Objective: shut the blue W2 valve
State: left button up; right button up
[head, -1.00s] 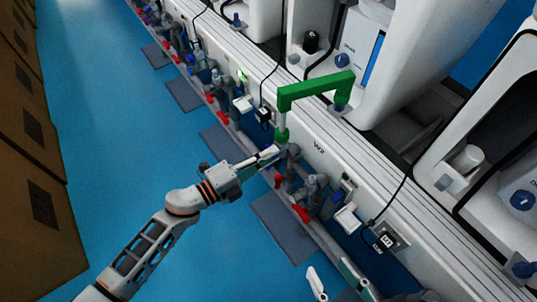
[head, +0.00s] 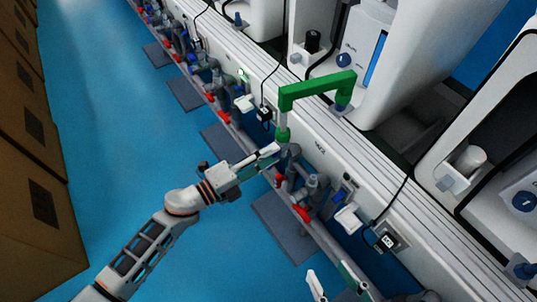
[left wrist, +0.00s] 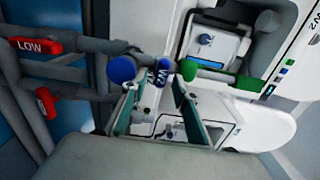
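The blue W2 valve handle (left wrist: 161,72), lettered W2, shows in the left wrist view at the tips of my left gripper (left wrist: 156,88). Its two fingers are apart, one on each side of the handle; I cannot tell whether either touches it. A round blue knob (left wrist: 122,69) lies just left of the handle. In the head view my left gripper (head: 269,154) reaches the grey pipework under the W2 lettering (head: 320,148); I cannot make out the blue valve there. My right gripper (head: 335,284) is open and empty at the bottom edge.
A green pipe (head: 315,90) rises from the pipework beside my left gripper. Red LOW handles (left wrist: 36,45) sit on neighbouring grey pipes. Blue floor (head: 115,130) is clear on the left, with cardboard boxes (head: 30,160) beyond.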

pick_arm(q)
jog(key=v, duration=1.1)
jog(key=shift+s+a, duration=0.2)
jog(key=shift+a, duration=0.15)
